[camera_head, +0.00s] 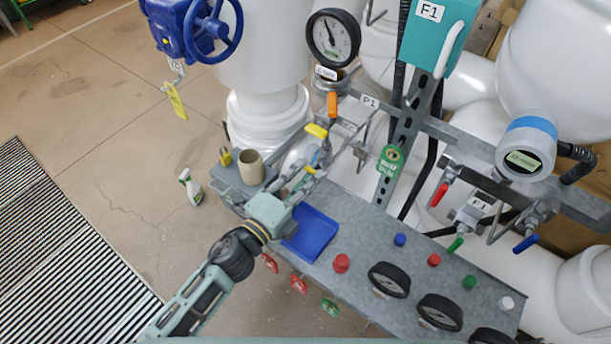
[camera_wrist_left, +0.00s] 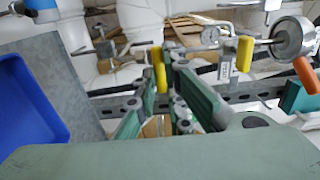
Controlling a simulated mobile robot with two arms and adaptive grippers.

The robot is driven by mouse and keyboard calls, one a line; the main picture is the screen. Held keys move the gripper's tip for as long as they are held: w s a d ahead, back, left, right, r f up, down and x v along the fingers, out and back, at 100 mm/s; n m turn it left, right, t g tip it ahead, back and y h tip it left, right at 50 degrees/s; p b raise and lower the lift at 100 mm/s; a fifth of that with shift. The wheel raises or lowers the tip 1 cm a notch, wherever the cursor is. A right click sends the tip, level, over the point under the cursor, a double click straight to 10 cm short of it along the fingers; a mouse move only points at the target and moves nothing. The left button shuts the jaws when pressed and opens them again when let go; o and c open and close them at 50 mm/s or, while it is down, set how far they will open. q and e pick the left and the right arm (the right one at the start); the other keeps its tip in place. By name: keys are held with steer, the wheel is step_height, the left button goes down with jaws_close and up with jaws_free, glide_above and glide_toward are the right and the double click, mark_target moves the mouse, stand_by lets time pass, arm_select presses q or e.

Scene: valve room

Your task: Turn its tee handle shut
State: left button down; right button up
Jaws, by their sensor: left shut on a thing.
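My left gripper (camera_head: 316,168) reaches in from the lower left, among the pipework behind the blue tray. In the left wrist view its green fingers (camera_wrist_left: 165,75) are closed around a yellow handle grip (camera_wrist_left: 161,68). A second yellow grip (camera_wrist_left: 243,54) stands to the right of the fingers, apart from them. In the head view a yellow grip (camera_head: 316,131) shows just beyond the gripper, and a small yellow piece (camera_head: 309,169) shows at the fingers. Whether the two yellow grips belong to one tee handle I cannot tell. My right gripper is not in view.
An orange handle (camera_head: 332,105) and a round gauge (camera_head: 333,37) stand behind the gripper. The blue tray (camera_head: 311,235), a beige cup (camera_head: 250,167) and a padlock (camera_head: 225,157) are close to my arm. Buttons and gauges (camera_head: 389,279) fill the panel's right part.

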arm_select(q)
steer(key=c, duration=1.8)
jaws_free()
steer(key=shift+c, duration=0.2)
steer(key=v, duration=1.2)
